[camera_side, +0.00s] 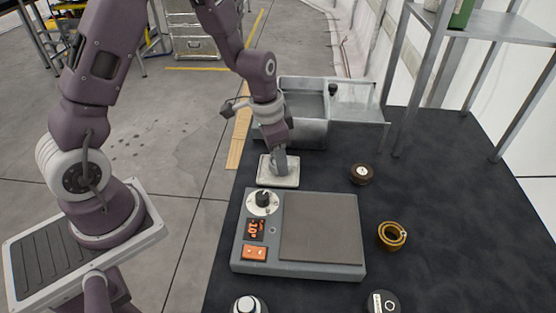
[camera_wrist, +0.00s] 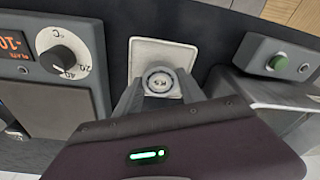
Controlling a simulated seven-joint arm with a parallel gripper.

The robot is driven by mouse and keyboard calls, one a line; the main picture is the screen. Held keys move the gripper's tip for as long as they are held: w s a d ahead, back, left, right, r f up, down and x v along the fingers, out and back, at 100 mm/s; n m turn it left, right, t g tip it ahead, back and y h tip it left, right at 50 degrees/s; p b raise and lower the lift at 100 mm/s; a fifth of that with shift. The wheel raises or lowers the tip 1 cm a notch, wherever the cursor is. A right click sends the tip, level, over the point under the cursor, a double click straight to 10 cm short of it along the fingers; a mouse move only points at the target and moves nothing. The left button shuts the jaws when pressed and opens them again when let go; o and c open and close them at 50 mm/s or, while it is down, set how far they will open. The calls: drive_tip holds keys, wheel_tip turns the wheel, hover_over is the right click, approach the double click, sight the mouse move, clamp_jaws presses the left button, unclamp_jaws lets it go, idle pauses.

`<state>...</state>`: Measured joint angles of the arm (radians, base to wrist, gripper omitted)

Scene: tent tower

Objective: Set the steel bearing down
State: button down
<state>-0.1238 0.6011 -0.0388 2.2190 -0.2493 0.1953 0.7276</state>
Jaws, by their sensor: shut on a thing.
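The steel bearing (camera_wrist: 160,82) is a small round ring, held between the fingertips of my gripper (camera_wrist: 160,92) in the wrist view. A pale square pad (camera_wrist: 160,50) lies beneath it and extends beyond it. In the side view, my gripper (camera_side: 280,173) points down over the same pad (camera_side: 266,179), just behind the hot plate (camera_side: 285,258). The fingers hide the bearing there. I cannot tell whether the bearing touches the pad or hangs slightly above it.
The hot plate has a dial (camera_side: 263,200) and a lit display. A metal basin unit (camera_side: 304,132) stands close behind the gripper. A shelf (camera_side: 500,27) rises at the far right.

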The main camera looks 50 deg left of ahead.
sight(271, 162)
drive_tip(key=shift+f, duration=0.45)
drive_tip(key=c, duration=1)
unclamp_jaws()
drive_tip(key=shift+f, duration=0.15)
drive_tip(key=s+d+r+n+t, duration=0.1)
drive_tip(key=s+r, duration=0.4)
drive_tip(key=r, duration=0.6)
drive_tip(key=s+d+r+n+t, duration=0.1)
drive_tip(key=s+r, duration=0.5)
drive_tip(key=r, duration=0.5)
drive_tip(key=s+r+n+t, duration=0.2)
drive_tip(key=s, duration=0.8)
drive_tip(key=shift+s+y, duration=0.25)
drive_tip(key=shift+y, duration=0.15)
